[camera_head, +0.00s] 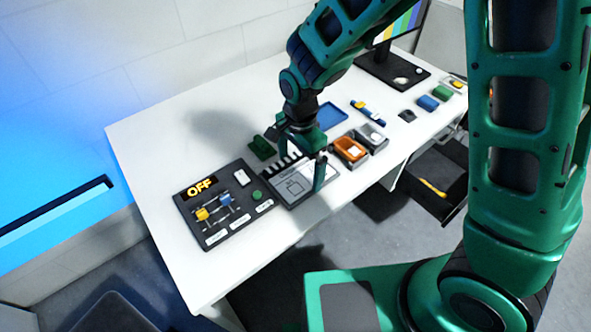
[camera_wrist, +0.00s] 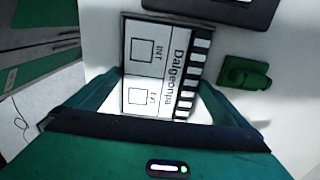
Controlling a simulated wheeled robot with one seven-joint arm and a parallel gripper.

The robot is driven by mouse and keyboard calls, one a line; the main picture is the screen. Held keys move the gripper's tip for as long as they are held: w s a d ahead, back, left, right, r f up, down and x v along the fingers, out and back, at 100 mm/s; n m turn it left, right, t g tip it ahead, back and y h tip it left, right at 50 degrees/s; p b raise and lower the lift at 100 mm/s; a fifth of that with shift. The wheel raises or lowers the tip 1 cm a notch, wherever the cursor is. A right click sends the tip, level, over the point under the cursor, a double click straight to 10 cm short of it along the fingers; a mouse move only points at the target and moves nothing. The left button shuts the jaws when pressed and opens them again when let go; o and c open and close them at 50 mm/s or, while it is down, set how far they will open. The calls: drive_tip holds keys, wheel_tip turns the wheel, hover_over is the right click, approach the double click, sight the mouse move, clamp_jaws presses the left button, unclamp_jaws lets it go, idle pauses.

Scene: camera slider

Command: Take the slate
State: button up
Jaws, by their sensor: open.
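The slate (camera_head: 293,186) is a flat board with a white writing face and a black-and-white striped clapper edge. It lies on the white table beside the control panel. It also shows in the wrist view (camera_wrist: 152,52), with lettering and boxes on its face. My gripper (camera_head: 302,174) is over the slate with its fingers apart, one toward the striped edge and one toward the near edge. In the wrist view my gripper (camera_wrist: 160,92) spans the lower part of the slate. I cannot tell whether the fingers touch it.
A dark panel (camera_head: 229,218) reading OFF, with sliders, stands to the left. A green object (camera_head: 262,148) lies behind the slate. An orange container (camera_head: 350,149), a grey box (camera_head: 372,136) and a blue tray (camera_head: 329,116) are to the right. The table's front left is clear.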

drive_tip(key=c, duration=1)
